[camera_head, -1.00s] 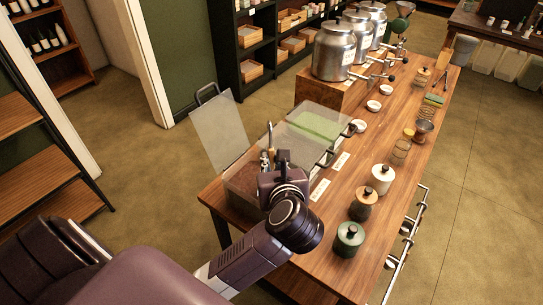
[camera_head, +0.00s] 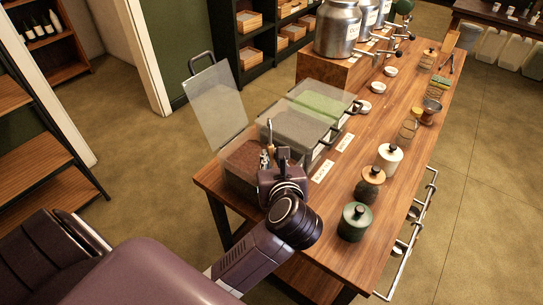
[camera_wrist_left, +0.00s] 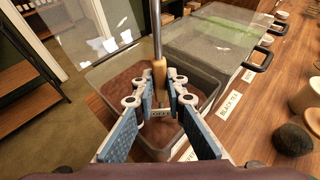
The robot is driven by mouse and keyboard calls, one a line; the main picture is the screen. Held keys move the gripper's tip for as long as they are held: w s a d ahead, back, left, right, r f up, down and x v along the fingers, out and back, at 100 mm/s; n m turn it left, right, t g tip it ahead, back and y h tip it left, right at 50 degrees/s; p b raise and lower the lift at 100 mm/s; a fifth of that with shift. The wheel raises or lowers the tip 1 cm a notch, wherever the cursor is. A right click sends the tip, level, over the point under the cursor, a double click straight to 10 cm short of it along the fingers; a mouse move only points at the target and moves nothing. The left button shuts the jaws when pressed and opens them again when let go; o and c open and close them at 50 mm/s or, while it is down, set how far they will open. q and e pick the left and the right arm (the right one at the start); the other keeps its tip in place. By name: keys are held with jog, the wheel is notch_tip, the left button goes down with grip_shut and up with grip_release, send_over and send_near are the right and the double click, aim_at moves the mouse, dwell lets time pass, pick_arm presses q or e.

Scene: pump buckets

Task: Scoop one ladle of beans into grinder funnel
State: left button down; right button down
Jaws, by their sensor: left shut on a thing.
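My left gripper (camera_head: 269,163) is shut on the ladle (camera_head: 270,132) over the near-left bin. In the left wrist view the fingers (camera_wrist_left: 159,112) close around the ladle's wooden grip (camera_wrist_left: 159,75), and its metal shaft runs upward. The ladle's lower end is hidden behind the fingers. The open bin (camera_head: 234,188) holds dark brown beans (camera_head: 246,158), also seen in the left wrist view (camera_wrist_left: 125,85). A green and metal device (camera_head: 404,8) at the table's far end may be the grinder; its funnel is not clear. My right gripper is not in view.
The bin's clear lid (camera_head: 215,105) stands raised behind it. Closed bins (camera_head: 322,98) stand alongside, with a "BLACK TEA" label (camera_wrist_left: 228,105). Steel urns (camera_head: 338,30) stand farther back. Lidded jars (camera_head: 354,222) line the right edge. Floor right of the table is clear.

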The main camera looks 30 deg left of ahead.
aim_at(271, 142)
pick_arm(q)
notch_tip(271, 142, up, 11)
jog(key=p, duration=0.9)
jog(key=shift+r, duration=0.15)
dwell(1.0)
notch_tip(271, 142, down, 12)
jog(key=b, duration=0.9)
jog(key=shift+r+b, duration=0.1)
jog(key=shift+b, duration=0.2)
notch_tip(271, 142, up, 2)
jog(key=shift+r+p, duration=0.1)
jog(key=shift+p, duration=0.95)
jog(key=shift+r+p, duration=1.1)
jog(key=shift+r, duration=0.25)
